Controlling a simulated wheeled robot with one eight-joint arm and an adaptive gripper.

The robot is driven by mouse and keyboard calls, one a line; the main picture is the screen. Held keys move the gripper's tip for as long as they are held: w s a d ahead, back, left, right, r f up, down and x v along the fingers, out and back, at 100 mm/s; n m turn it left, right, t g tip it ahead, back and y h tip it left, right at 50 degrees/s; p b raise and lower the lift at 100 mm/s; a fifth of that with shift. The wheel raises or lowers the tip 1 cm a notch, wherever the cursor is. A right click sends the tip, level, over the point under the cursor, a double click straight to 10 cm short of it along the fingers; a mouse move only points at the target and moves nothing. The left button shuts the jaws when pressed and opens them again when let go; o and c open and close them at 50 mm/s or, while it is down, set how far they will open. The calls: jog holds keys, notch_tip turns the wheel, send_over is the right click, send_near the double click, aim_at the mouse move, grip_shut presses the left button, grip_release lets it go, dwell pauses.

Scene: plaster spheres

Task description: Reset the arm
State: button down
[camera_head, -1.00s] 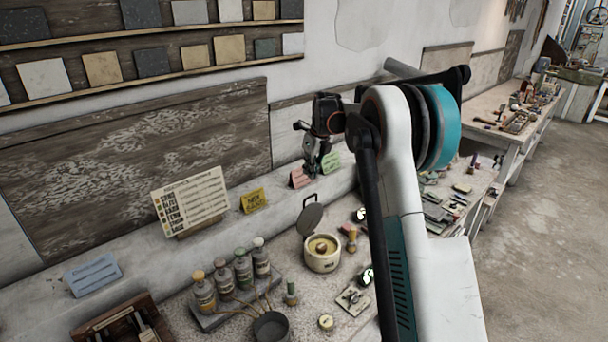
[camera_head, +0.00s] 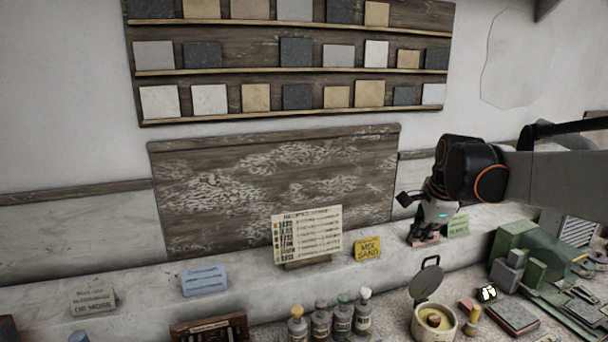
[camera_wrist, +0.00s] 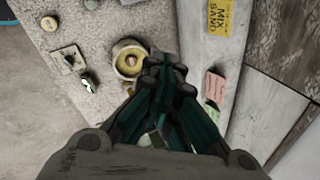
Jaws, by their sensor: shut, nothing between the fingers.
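My gripper (camera_head: 417,240) is at the right in the head view, pointing down above the ledge behind the workbench, in front of a pink card.
In the head view the pot (camera_head: 432,322) stands with its lid raised at the bench front. Several bottles (camera_head: 340,318) stand left of it. A yellow card (camera_head: 368,249) and a chart (camera_head: 307,233) stand on the ledge. Green blocks (camera_head: 530,252) lie at right.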

jog(key=s+a+f+n+t+b, duration=0.1)
jog(key=s+a+f+n+b, duration=0.1)
jog(key=s+n, duration=0.4)
jog(key=s+a+f+n+b, duration=0.2)
jog(key=s+f+n, duration=0.4)
jog(key=s, duration=0.8)
jog(key=s+a+f+n+t+b, duration=0.1)
jog(key=s+a+f+n+b, duration=0.2)
jog(key=s+f+n, duration=0.3)
jog(key=s+a+n, duration=0.1)
jog(key=s, duration=0.3)
jog(key=shift+a+t, duration=0.3)
jog(key=shift+a, duration=0.05)
jog(key=shift+r, duration=0.1)
